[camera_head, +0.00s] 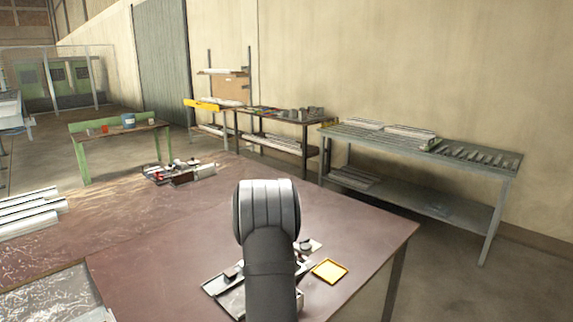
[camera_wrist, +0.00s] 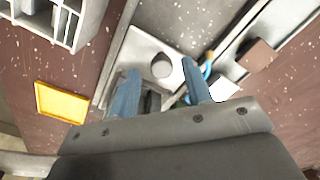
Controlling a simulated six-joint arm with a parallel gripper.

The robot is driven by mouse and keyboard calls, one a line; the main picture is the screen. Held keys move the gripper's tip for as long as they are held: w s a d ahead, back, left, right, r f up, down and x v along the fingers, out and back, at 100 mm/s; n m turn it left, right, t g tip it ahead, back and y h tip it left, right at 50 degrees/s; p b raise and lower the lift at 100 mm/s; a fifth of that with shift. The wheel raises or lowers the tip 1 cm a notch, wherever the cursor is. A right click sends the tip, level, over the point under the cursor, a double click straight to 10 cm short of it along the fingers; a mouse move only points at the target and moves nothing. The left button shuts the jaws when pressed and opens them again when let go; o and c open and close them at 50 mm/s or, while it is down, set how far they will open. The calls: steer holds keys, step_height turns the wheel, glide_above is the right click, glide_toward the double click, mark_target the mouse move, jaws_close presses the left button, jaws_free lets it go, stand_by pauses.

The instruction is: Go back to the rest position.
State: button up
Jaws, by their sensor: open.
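My gripper (camera_wrist: 160,90) shows in the wrist view with two blue fingers spread apart. It is open, and nothing is seen held between the fingers. It hangs over a grey metal fixture (camera_wrist: 178,45) on the brown bench. A round grey knob (camera_wrist: 161,66) shows just beyond the fingertips; I cannot tell how far below them it is. In the head view my arm hides the gripper and most of the fixture.
A yellow tray (camera_head: 329,271) lies right of the fixture on the brown bench (camera_head: 365,235). Clamp parts (camera_head: 180,172) sit at the bench's far edge. Aluminium profiles (camera_head: 30,210) lie at the left. A grey metal shelf table (camera_head: 420,150) stands beyond. The bench's right part is clear.

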steer(key=s+a, duration=0.9)
steer(key=shift+s+a+f, duration=0.1)
steer(key=shift+s+a, duration=0.25)
step_height(320, 180, up, 17)
steer(key=w+a+f+n, duration=0.3)
steer(key=w+f+n, duration=0.1)
steer(key=f, duration=0.4)
steer(key=shift+w+a+f+n, duration=0.15)
steer(key=shift+w+a+n, duration=0.1)
steer(key=shift+a+n, duration=0.1)
